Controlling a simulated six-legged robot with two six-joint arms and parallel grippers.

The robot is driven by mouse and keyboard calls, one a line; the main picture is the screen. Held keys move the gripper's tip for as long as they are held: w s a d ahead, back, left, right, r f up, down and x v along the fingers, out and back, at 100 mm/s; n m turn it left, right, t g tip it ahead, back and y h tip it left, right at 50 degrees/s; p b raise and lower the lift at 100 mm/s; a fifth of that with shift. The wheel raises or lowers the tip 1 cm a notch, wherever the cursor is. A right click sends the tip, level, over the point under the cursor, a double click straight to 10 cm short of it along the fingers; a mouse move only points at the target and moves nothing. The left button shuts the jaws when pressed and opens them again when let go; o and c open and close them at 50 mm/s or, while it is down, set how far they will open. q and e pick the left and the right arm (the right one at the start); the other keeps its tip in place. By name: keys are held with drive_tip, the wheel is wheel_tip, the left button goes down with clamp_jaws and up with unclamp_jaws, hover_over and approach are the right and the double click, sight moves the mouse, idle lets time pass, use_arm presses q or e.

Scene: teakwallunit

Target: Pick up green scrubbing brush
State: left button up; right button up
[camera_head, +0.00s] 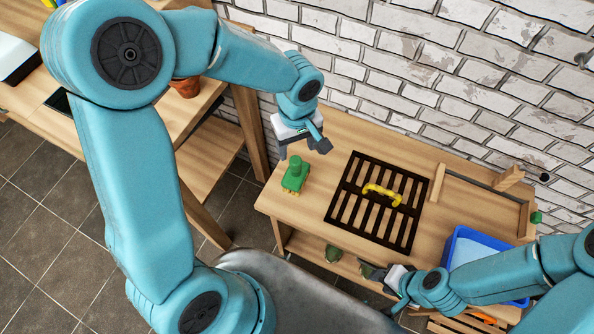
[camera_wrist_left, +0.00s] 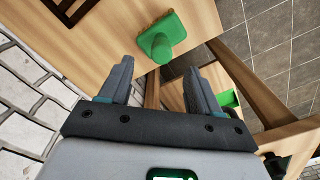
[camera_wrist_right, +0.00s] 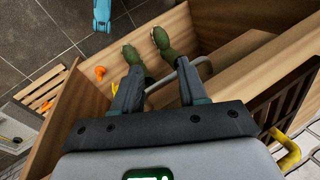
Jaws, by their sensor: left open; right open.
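The green scrubbing brush (camera_head: 295,174) stands on the left end of the wooden bench top, its green handle knob upward and yellowish bristles low at its near edge. It also shows in the left wrist view (camera_wrist_left: 161,38), beyond the fingertips. My left gripper (camera_head: 303,149) is open and empty, above the bench just behind the brush and apart from it. In the left wrist view its fingers (camera_wrist_left: 160,82) point toward the brush. My right gripper (camera_head: 372,272) is open near the bench's front edge, far from the brush; its fingers (camera_wrist_right: 160,90) show in the right wrist view.
A dark slatted grate (camera_head: 378,203) with a yellow handle (camera_head: 382,194) lies mid-bench. A blue tub (camera_head: 477,255) stands at the right. Green boot-like items (camera_wrist_right: 150,45) lie below the bench top. A brick wall (camera_head: 420,80) runs behind. Bench surface around the brush is clear.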

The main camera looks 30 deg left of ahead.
sight(296, 167)
use_arm(q)
wheel_tip(296, 167, down, 4)
drive_tip(key=shift+s+a+f, duration=0.1)
drive_tip(key=shift+a+f, duration=0.05)
wheel_tip(296, 167, down, 6)
drive_tip(key=shift+r, duration=0.25)
drive_tip(key=shift+s+d+r, duration=0.1)
drive_tip(key=shift+s+d, duration=0.05)
drive_tip(key=shift+d, duration=0.05)
clamp_jaws()
